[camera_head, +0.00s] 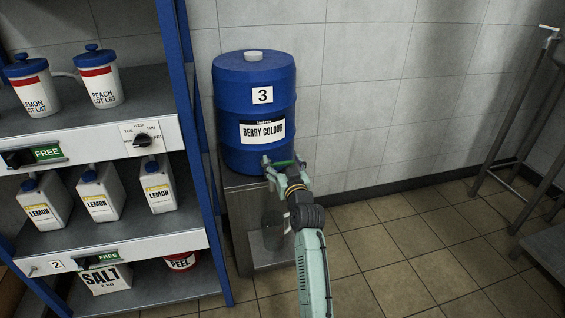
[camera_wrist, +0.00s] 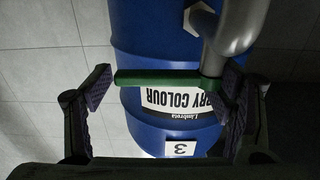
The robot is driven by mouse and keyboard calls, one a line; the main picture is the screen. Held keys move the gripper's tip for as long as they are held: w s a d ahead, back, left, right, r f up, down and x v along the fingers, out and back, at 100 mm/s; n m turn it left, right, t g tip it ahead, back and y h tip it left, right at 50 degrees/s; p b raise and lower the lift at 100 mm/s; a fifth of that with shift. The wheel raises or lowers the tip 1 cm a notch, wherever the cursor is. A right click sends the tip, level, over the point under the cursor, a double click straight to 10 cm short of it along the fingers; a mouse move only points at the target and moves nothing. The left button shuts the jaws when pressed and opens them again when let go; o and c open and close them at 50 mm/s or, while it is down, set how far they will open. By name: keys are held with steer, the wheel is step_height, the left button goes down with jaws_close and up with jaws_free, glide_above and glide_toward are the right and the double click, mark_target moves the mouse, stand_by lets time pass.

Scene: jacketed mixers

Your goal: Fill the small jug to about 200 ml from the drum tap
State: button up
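The blue drum (camera_head: 255,85), labelled BERRY COLOUR and 3, stands on a metal stand. Its label also shows upside down in the wrist view. The grey metal tap (camera_wrist: 235,30) comes off the drum, with a green lever bar (camera_wrist: 165,79); the lever (camera_head: 283,163) also shows in the head view. My gripper (camera_head: 284,163) is at the tap, its fingers wide apart, one near each end of the lever. I cannot tell whether they touch it. A dark see-through vessel, perhaps the small jug (camera_head: 272,232), is below the tap, partly hidden by my arm.
The metal stand (camera_head: 236,215) carries the drum. At left, a blue-framed shelf (camera_head: 185,140) holds lidded tubs (camera_head: 100,80), LEMON jugs (camera_head: 100,192), a SALT bag (camera_head: 105,280) and a red PEEL tub (camera_head: 181,261). Metal frames (camera_head: 515,120) stand at right. The tiled floor between is clear.

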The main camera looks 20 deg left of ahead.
steer(key=shift+r, duration=0.1)
steer(key=c, duration=1.5)
